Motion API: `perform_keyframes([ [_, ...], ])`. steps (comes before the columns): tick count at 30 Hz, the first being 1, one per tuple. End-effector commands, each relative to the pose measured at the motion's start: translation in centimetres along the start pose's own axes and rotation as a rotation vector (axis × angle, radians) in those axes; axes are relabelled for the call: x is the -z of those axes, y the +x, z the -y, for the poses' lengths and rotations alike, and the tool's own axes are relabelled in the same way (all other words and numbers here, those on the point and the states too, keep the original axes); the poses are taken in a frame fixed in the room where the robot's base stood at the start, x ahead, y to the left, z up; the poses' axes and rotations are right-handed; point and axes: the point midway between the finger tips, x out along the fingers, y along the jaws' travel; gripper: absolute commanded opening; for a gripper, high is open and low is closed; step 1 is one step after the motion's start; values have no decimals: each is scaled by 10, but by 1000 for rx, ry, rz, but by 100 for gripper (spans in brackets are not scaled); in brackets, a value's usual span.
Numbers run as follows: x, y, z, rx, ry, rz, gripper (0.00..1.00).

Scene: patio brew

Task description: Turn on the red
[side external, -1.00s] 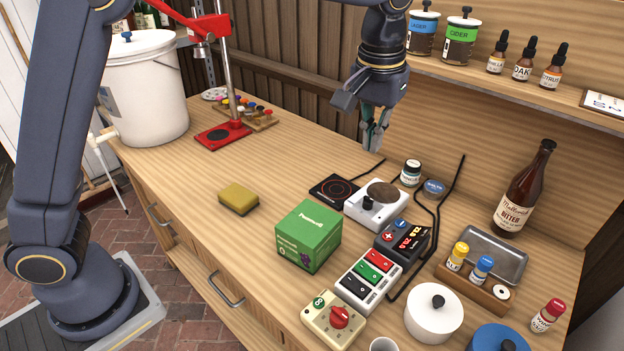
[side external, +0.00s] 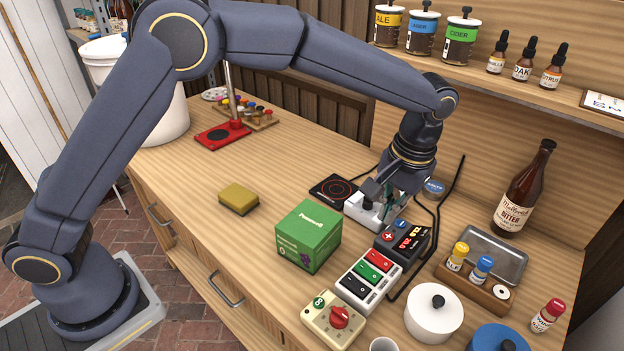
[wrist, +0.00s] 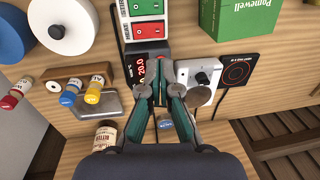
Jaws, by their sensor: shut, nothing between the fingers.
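A white switch strip (side external: 353,294) lies at the front right of the bench. It carries a red rocker switch (side external: 379,260), a green one (side external: 370,271) and a black one (side external: 354,286). In the wrist view the red switch (wrist: 148,30) is near the top, beyond the fingertips. I cannot tell which way it is tipped. My gripper (side external: 387,218) points down over the white stirrer plate (side external: 353,213), behind the black controller and apart from the strip. In the wrist view my gripper (wrist: 161,78) has its fingers together and empty.
The black controller (side external: 404,239) with red digits stands between my gripper and the strip. A green box (side external: 308,237) is left of the strip. A beige box with a red knob (side external: 334,318) is in front. A white lidded pot (side external: 433,313) is at right. Black cables run behind.

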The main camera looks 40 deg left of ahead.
Motion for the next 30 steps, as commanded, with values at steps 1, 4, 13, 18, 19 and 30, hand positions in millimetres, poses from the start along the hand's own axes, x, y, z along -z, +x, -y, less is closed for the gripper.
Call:
perform_keyframes([
  [1,-1,12,1,3,0,5,0],
  [4,-1,34,1,3,0,5,0],
  [13,0,89,1,1,-1,3,0],
  [18,0,104,0,0,-1,0,0],
  [19,0,105,0,0,-1,0,0],
  [30,0,107,0,0,-1,0,0],
])
